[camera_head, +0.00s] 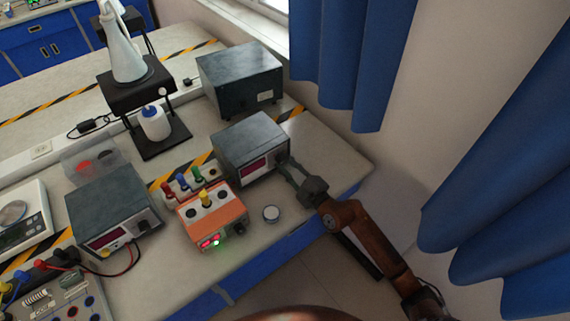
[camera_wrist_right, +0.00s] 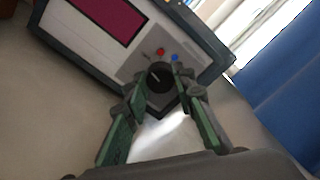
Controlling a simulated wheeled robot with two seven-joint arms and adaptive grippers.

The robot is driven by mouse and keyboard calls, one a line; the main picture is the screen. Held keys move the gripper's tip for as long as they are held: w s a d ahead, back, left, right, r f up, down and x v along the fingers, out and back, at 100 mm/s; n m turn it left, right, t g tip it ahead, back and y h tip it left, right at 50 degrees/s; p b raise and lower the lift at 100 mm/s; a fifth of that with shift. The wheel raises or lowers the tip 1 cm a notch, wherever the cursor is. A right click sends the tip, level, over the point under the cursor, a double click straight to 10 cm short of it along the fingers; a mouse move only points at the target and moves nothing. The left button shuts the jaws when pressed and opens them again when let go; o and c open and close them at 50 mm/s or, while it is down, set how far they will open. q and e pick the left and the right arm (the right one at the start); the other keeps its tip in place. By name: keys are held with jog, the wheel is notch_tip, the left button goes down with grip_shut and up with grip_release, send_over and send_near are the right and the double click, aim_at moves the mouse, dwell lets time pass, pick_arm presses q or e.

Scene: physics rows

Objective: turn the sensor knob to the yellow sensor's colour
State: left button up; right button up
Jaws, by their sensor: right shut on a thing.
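The grey meter box (camera_head: 250,140) with a dark red display stands on the bench. Its black sensor knob (camera_wrist_right: 160,77) shows in the right wrist view, with a pale pointer line toward the upper left. A red dot (camera_wrist_right: 160,51) and a blue dot (camera_wrist_right: 175,58) sit above the knob; no yellow dot can be made out. The yellow sensor (camera_head: 204,198) stands upright in the orange block (camera_head: 213,218). My right gripper (camera_head: 288,168) is at the meter's front right, its green-padded fingers (camera_wrist_right: 160,88) shut on the knob from both sides. My left gripper is out of view.
Red (camera_head: 167,188), blue (camera_head: 182,181) and green (camera_head: 198,174) sensors stand behind the orange block. Another grey box (camera_head: 240,76) stands behind the meter; blue curtains (camera_head: 350,60) hang at right.

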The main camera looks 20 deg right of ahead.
grip_shut()
